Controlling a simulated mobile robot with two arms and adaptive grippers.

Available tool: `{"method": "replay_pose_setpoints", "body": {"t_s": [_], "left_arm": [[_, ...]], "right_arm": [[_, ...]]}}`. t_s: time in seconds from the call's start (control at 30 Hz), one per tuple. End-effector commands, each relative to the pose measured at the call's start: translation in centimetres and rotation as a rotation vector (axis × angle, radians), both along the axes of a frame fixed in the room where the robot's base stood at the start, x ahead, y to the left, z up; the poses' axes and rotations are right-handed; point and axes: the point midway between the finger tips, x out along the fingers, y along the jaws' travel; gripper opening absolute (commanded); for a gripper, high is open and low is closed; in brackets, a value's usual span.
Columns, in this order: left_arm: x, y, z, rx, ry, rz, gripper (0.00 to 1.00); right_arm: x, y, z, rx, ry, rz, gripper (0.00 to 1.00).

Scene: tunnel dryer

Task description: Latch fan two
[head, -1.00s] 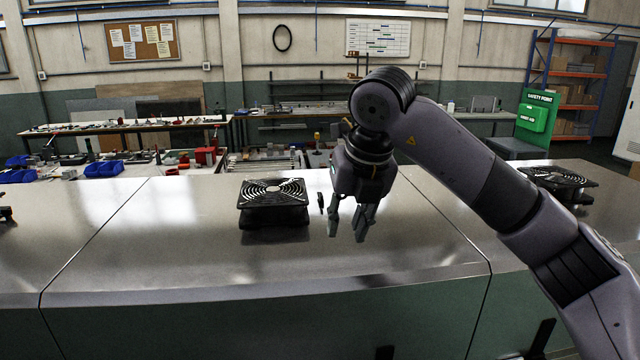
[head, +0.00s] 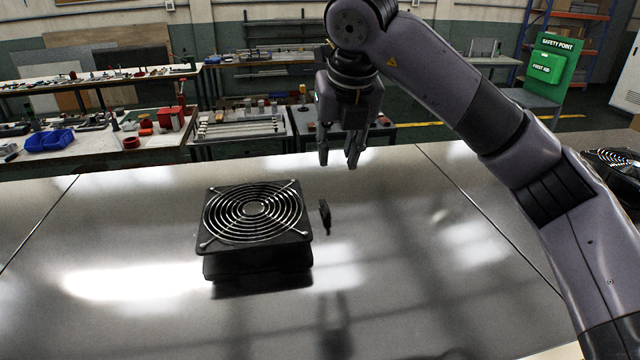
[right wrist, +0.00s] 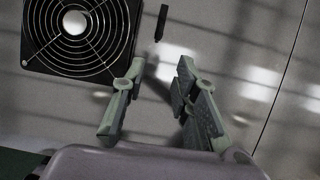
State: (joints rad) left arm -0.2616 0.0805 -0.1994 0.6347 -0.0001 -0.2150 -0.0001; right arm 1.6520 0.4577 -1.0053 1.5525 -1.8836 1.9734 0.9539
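A square black fan (head: 255,213) with a round wire guard sits on the steel dryer top; part of it shows at the upper left of the right wrist view (right wrist: 78,35). A small dark upright latch piece (head: 325,216) stands just right of the fan, apart from it; it also shows at the top of the right wrist view (right wrist: 161,23). My right gripper (head: 339,160) is open and empty, above the top and behind the latch in the head view. Its parted fingers show in the right wrist view (right wrist: 160,75). My left gripper is out of view.
Another fan (head: 614,168) sits at the right edge, partly cut off and behind my right arm. Panel seams run on both sides. Cluttered benches (head: 90,145) stand behind.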

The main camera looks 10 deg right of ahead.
Motion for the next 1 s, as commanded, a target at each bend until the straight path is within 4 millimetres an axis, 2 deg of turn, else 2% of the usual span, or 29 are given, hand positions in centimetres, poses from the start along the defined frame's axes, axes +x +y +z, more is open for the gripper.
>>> {"method": "replay_pose_setpoints", "body": {"t_s": [0.2,0.33,0.5,0.8,1.0], "left_arm": [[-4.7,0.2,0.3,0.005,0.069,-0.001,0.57],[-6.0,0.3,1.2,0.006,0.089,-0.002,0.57],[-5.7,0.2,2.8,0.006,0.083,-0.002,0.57],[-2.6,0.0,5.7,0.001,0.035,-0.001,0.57],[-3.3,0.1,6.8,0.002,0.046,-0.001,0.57]], "right_arm": [[0.4,0.0,-1.0,-0.001,0.004,0.0,0.28],[1.2,-0.1,-2.9,-0.001,0.006,0.0,0.28],[2.6,0.0,-6.3,-0.001,0.008,0.001,0.28],[5.0,0.0,-12.2,-0.001,0.006,0.0,0.28],[6.1,0.0,-14.9,0.0,0.003,0.0,0.28]]}}
